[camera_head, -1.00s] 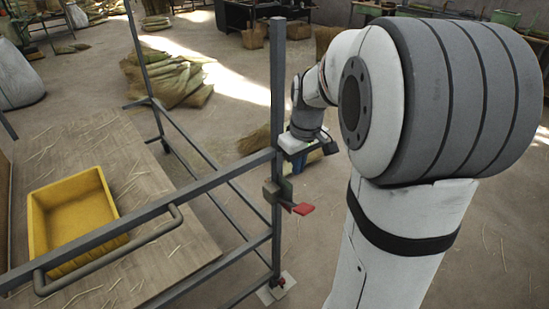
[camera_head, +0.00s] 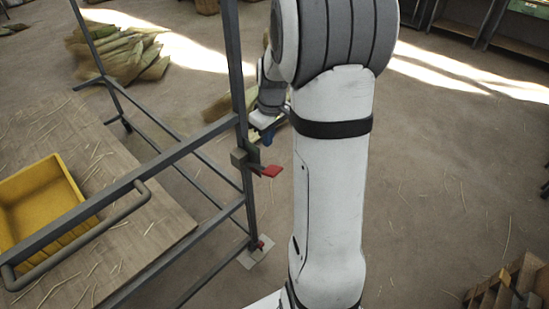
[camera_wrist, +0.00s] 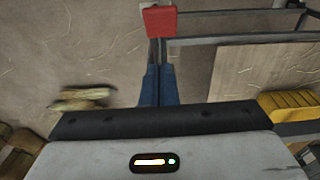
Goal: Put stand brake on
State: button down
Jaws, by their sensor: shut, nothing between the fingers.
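The grey metal stand (camera_head: 236,100) is on the left in the head view. A red lever (camera_head: 270,171) sticks out to the right from a bracket on its near post. A smaller red piece (camera_head: 260,245) is at the post's foot, by a pale floor plate. My gripper (camera_head: 268,138) shows its blue fingers just right of the post, above the red lever in the picture; my arm partly hides it. In the wrist view the blue fingers (camera_wrist: 158,85) are together and empty. A red plate (camera_wrist: 160,21), seemingly the lever, lies just beyond their tips. I see no contact.
A yellow crate (camera_head: 42,195) sits on a wooden board (camera_head: 150,215) within the stand. A grey handle bar (camera_head: 100,232) sticks out from the stand's front rail. Straw bundles (camera_head: 125,50) lie behind. Wooden boxes (camera_head: 515,285) are at the lower right. Floor between is mostly clear.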

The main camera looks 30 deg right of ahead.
aim_at(271, 168)
jog(key=f, duration=0.7)
jog(key=shift+s+d+f+p, duration=0.15)
jog(key=shift+s+f+p, duration=0.05)
jog(key=shift+s+p, duration=0.15)
jog(key=shift+s+f, duration=0.15)
jog(key=shift+f, duration=0.35)
